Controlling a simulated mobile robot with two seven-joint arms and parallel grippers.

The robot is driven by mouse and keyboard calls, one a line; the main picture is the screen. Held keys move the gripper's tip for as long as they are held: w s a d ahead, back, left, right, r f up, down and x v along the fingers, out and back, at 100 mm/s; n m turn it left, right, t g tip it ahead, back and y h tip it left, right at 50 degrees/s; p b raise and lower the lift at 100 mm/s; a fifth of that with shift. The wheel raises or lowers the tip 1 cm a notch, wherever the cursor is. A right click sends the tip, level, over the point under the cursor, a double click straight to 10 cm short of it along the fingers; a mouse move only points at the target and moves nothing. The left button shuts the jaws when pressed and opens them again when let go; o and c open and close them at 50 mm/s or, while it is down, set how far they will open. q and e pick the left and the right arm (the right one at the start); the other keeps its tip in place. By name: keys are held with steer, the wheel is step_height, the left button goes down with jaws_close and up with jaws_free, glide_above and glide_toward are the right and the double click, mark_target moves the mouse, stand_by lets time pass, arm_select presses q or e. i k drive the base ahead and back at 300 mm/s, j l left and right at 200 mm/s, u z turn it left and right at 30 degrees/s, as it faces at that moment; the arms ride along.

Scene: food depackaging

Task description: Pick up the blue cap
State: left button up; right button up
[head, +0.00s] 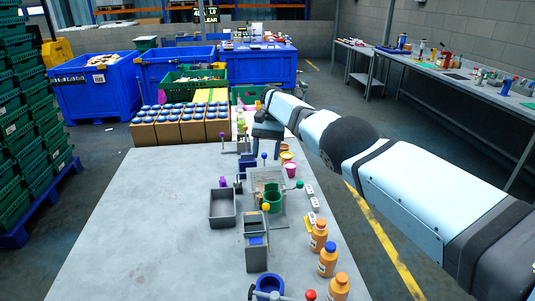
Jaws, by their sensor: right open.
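A blue cap (329,246) sits on the middle one of the orange bottles (327,264) at the table's right front edge. A small blue piece (256,240) also shows on a grey box (256,257); I cannot tell whether it is a cap. My right arm reaches in from the right, and my right gripper (266,147) is over the far end of the table, well beyond the orange bottles. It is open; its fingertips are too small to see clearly. My left gripper is not in view.
Clamps with coloured knobs, a green cup (271,202) and a grey tray (223,207) crowd the table's middle and right. Cardboard boxes (193,131) of blue-topped jars stand at its far end. The grey table (140,220) is clear on the left.

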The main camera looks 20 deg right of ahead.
mark_target(330, 246)
steer(key=k+l, duration=0.85)
